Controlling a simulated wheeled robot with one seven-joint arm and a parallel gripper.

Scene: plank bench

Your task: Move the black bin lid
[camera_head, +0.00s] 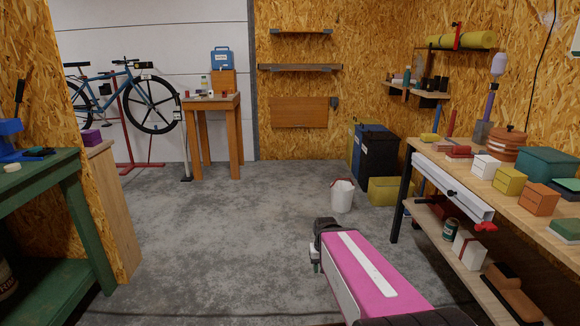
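A black bin (380,158) stands on the floor against the back wall, right of centre, at the end of the bench. Its dark lid (378,136) appears to lie on top; the lid's outline is small and hard to separate from the bin. A bluish panel or bin shows right behind it. The pink and white arm in the lower middle is mine. My gripper (315,258) seems to be at its far end, well in front of the bin and apart from it. Its fingers are mostly hidden, so its opening does not show.
A white bucket (342,195) and a low yellow box (393,191) stand before the bin. The plank bench (466,183), with several boxes, runs along the right. A green workbench (62,178) is at left. The concrete floor (215,230) between is clear.

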